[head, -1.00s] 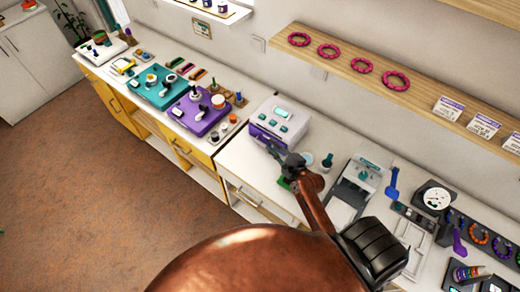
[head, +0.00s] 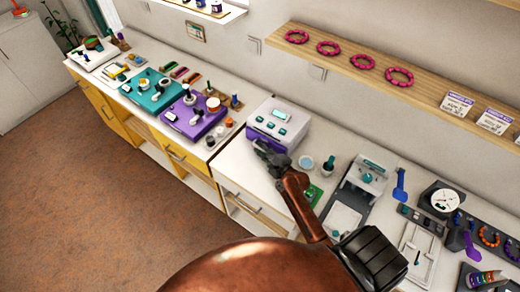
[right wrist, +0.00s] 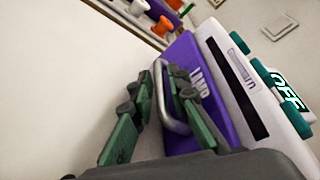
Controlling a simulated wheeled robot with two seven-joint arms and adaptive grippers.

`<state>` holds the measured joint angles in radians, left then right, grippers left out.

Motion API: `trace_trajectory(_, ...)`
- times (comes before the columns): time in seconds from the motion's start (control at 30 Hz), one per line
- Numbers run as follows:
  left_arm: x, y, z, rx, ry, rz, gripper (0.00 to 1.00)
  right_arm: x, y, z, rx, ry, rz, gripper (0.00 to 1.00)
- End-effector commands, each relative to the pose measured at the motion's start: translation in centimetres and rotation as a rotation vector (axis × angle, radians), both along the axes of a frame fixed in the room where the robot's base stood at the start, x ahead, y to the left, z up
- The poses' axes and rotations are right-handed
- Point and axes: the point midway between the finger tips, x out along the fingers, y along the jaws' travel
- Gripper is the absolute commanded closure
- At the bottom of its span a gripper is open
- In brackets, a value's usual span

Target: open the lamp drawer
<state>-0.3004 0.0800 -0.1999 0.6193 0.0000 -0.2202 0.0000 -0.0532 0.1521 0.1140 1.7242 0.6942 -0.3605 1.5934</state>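The lamp (head: 279,120) is a white box with teal buttons on the white worktop in the head view. Its purple drawer front (head: 264,138) faces the room and looks closed against the box. In the right wrist view the purple drawer front (right wrist: 184,55) reads "LAMP" and carries a silver loop handle (right wrist: 161,80). My right gripper (head: 264,152) is at the drawer front. In the right wrist view my right gripper (right wrist: 163,82) has its fingers apart, one on each side of the handle. Contact with the handle cannot be told. My left gripper is out of view.
A purple board (head: 196,120) and a teal board (head: 153,94) lie left of the lamp. A small dish (head: 306,162), a bottle (head: 328,165) and a grey-white device (head: 357,183) stand to its right. A wooden shelf (head: 345,58) hangs above. Worktop left of the gripper is bare.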

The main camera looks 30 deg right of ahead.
Motion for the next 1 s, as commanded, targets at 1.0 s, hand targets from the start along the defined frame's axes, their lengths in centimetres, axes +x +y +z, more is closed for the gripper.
trace_trajectory(1.0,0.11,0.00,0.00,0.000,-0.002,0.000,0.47,0.13,0.01,-0.07,0.001,0.000,0.000,1.00)
